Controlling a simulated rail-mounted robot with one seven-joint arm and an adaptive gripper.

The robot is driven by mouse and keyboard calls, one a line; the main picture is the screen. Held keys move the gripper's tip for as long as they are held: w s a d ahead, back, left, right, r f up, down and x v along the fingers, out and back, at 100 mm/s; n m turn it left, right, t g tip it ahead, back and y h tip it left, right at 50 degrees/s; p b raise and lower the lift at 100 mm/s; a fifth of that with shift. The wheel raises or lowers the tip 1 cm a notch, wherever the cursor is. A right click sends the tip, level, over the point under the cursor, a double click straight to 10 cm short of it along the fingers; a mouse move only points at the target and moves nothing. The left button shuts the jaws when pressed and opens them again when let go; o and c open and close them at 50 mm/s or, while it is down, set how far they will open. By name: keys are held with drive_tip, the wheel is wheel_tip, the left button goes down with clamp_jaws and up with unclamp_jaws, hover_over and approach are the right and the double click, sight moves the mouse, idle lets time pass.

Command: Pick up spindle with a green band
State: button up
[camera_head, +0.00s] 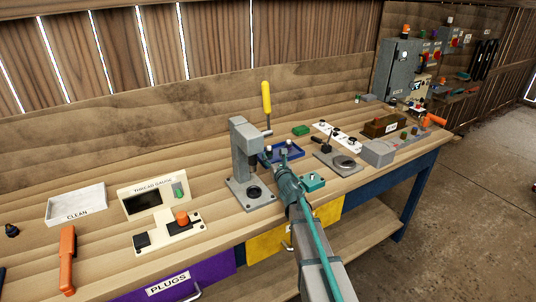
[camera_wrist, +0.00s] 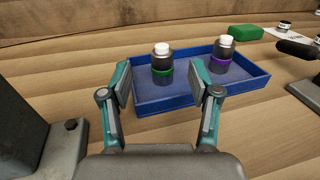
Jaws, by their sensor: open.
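The spindle with a green band (camera_wrist: 162,65) stands upright in a blue tray (camera_wrist: 180,105) in the wrist view. It is dark with a white top, and the green band is around its lower part. A second spindle with a purple band (camera_wrist: 221,55) stands to its right in the same tray. My gripper (camera_wrist: 168,84) is open; its left finger is left of the green-banded spindle and its right finger is to the right of it, nearer the camera. In the head view my gripper (camera_head: 284,160) is at the front of the blue tray (camera_head: 293,150), partly covering it.
A grey press (camera_head: 246,160) stands just left of the tray. A green block (camera_head: 301,130) lies behind the tray.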

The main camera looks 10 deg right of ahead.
sight(270, 149)
drive_tip(key=w, duration=0.2)
drive_tip(key=w+p, duration=0.1)
drive_tip(key=w, duration=0.2)
drive_tip(key=w+p, duration=0.1)
drive_tip(key=w, duration=0.1)
drive_tip(key=shift+w+a+f, duration=0.15)
drive_tip(key=shift+a+f, duration=0.05)
drive_tip(key=shift+a, duration=0.1)
clamp_jaws()
